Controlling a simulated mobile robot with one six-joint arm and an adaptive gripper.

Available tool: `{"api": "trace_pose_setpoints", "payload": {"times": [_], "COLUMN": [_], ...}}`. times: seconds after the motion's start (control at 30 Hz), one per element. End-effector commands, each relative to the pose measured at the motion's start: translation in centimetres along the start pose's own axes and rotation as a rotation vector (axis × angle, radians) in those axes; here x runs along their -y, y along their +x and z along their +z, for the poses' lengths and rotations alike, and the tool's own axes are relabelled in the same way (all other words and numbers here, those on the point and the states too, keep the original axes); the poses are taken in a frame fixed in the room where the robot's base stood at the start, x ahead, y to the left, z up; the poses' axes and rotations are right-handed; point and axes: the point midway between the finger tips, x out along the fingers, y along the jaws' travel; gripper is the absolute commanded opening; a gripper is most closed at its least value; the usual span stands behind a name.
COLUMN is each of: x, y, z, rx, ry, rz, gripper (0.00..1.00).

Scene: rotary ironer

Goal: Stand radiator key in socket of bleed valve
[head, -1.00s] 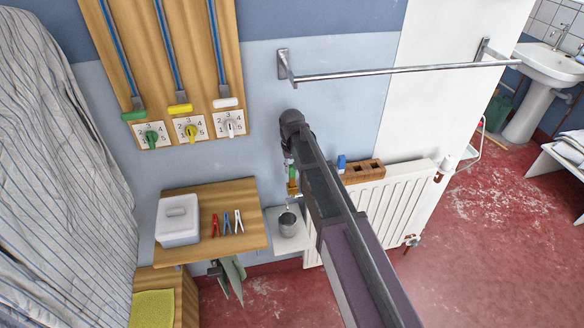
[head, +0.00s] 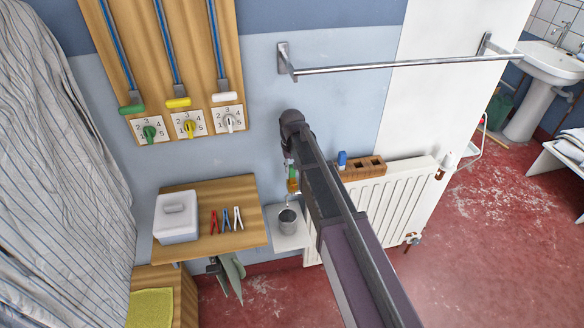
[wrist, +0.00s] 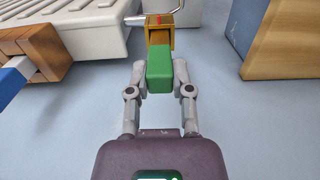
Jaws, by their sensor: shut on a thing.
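The green radiator key (wrist: 159,72) is a block-like grip between the two fingertips of my gripper (wrist: 160,78) in the wrist view, which is shut on it. The brass-coloured bleed valve (wrist: 160,38), with a red mark and a chrome spout, is directly beyond the key. The key covers part of the valve, so I cannot tell whether its lower end is in the socket. In the head view, the green key (head: 292,172) shows just above the brass valve (head: 293,186), beside my arm. The fingers are largely hidden there.
A metal cup (head: 288,221) stands on a small white shelf below the valve. A wooden block (head: 366,170) holding a blue-handled piece (head: 342,159) sits on the white radiator (head: 395,205). A wooden shelf (head: 198,247) with clothespins is left. A rail (head: 390,67) runs above.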

Motion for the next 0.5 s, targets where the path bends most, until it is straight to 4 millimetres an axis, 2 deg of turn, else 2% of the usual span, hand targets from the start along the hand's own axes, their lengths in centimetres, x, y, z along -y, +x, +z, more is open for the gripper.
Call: {"api": "trace_pose_setpoints", "payload": {"times": [0.5], "x": [0.00], "y": [1.01], "z": [0.00], "rx": [0.000], "ry": [0.000], "rz": [0.000], "gripper": [0.00]}}
